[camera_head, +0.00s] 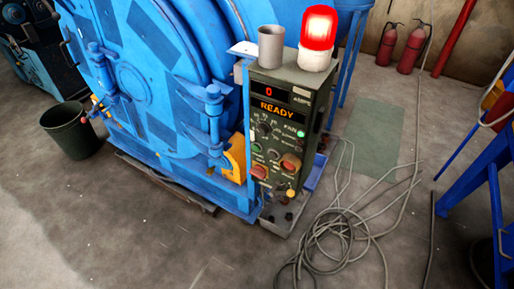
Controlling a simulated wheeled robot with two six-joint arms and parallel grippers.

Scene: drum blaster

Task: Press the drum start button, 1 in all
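A dark green control box (300,95) stands at the front right corner of the big blue drum machine (140,60). Its display (276,109) reads READY in orange, with a red 0 above it. Below are several knobs and coloured buttons, including green, red and yellow ones. A small green light (301,133) is lit at the panel's right. The labels are too small to read, so I cannot tell which is the drum start button. A red beacon (318,36) glows on top of the box, beside a grey metal cup (271,46). Neither of my grippers shows.
A loose grey cable (341,232) lies coiled on the floor right of the box. A dark bucket (70,130) stands at left. Red fire extinguishers (412,47) stand at the back wall. A blue frame (490,170) stands at right. The front left floor is clear.

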